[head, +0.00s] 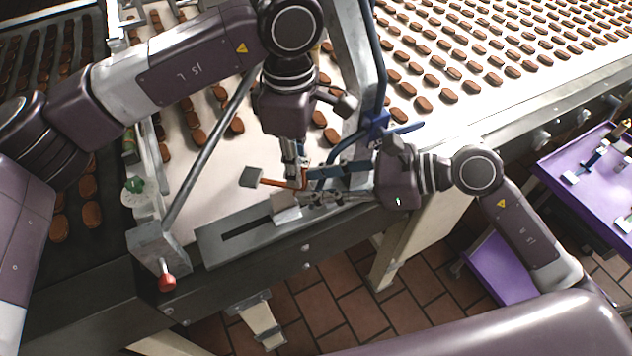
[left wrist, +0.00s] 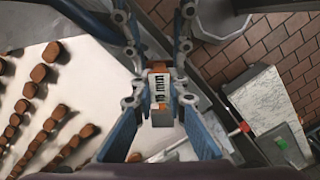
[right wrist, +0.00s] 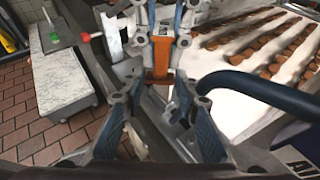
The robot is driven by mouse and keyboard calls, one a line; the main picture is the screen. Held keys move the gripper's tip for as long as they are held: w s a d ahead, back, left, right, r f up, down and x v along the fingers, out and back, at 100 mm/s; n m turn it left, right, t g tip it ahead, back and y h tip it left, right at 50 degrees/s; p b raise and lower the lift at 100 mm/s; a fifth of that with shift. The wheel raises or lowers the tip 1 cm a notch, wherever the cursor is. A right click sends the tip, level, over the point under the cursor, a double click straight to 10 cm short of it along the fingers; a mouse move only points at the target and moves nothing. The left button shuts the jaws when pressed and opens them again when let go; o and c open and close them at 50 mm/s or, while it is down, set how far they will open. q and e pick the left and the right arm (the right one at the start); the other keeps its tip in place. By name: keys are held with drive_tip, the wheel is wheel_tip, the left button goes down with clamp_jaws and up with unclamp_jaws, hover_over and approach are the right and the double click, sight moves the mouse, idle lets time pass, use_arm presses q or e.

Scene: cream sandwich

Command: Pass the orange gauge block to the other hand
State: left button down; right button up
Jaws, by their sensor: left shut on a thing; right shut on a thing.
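In the left wrist view the block (left wrist: 160,90) shows an orange end and a pale face with dark marks between the fingers. In the right wrist view its plain orange side (right wrist: 161,62) shows between the fingers. Exact finger contact is partly hidden.
A grey slotted metal plate (head: 225,240) lies below the grippers at the belt's edge. A blue bent tube (head: 381,75) stands close behind. Brown sandwich pieces (head: 449,95) cover the white belt.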

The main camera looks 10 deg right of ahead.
use_arm(q)
drive_tip(key=c, duration=1.8)
unclamp_jaws()
drive_tip(key=shift+w, duration=0.1)
drive_tip(key=shift+c, duration=0.2)
drive_tip(key=shift+r, duration=0.1)
